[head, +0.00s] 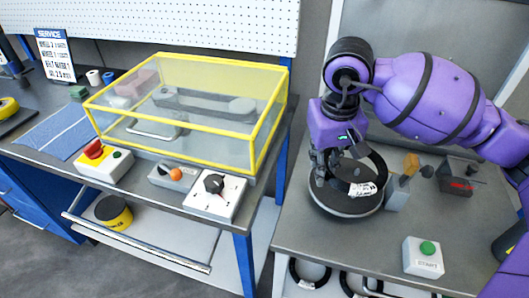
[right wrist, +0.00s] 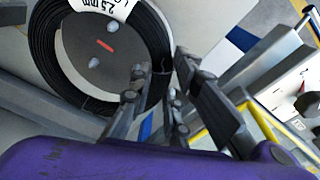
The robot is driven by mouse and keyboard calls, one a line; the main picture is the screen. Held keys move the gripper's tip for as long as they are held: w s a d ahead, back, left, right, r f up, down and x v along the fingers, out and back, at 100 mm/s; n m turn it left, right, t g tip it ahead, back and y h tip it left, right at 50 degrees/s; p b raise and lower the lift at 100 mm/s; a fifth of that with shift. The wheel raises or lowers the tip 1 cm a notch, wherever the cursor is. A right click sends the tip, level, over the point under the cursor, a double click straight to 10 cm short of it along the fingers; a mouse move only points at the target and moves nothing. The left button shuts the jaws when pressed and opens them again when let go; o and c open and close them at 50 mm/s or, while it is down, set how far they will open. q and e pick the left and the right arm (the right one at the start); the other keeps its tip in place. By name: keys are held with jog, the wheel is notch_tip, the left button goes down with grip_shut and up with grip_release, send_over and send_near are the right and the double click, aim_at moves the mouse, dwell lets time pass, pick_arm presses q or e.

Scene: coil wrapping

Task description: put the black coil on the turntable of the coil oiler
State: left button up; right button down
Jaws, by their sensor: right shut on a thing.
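The black coil (head: 362,189), with a white label, is at the turntable (head: 343,211) on the right-hand table. My right gripper (head: 322,175) reaches down on the coil's left side and is shut on its ring. In the right wrist view the coil (right wrist: 46,45) is a flat ring with a "2,5 mm" label, and the gripper (right wrist: 155,90) has its fingers around the near edge. The turntable's grey disc (right wrist: 108,40), with pegs and a red mark, shows through the coil's opening. My left gripper is not in view.
Beside the turntable stand a grey block with an orange part (head: 411,163), a dark box (head: 457,177) and a START button box (head: 423,256). A yellow-framed clear cover (head: 180,150) and control boxes (head: 215,195) stand on the left bench. More coils hang below the right table.

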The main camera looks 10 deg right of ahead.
jog(key=shift+w+d+f, duration=0.35)
jog(key=shift+w+f, duration=0.05)
jog(key=shift+f, duration=0.2)
jog(key=shift+w+d+f, duration=0.3)
jog(key=shift+w+f, duration=0.05)
jog(key=shift+f, duration=0.25)
jog(key=f, duration=0.3)
jog(key=shift+w+d+f, duration=0.1)
jog(key=shift+w+f, duration=0.05)
jog(key=shift+w, duration=0.05)
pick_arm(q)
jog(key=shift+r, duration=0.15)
pick_arm(e)
jog(key=shift+f+b, duration=0.4)
jog(key=shift+f, duration=0.2)
jog(key=c, duration=2)
grip_release()
jog(key=shift+s, duration=0.15)
jog(key=shift+c, duration=0.2)
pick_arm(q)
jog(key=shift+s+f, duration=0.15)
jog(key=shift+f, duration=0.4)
pick_arm(e)
jog(key=o, duration=0.4)
jog(key=shift+f, duration=0.1)
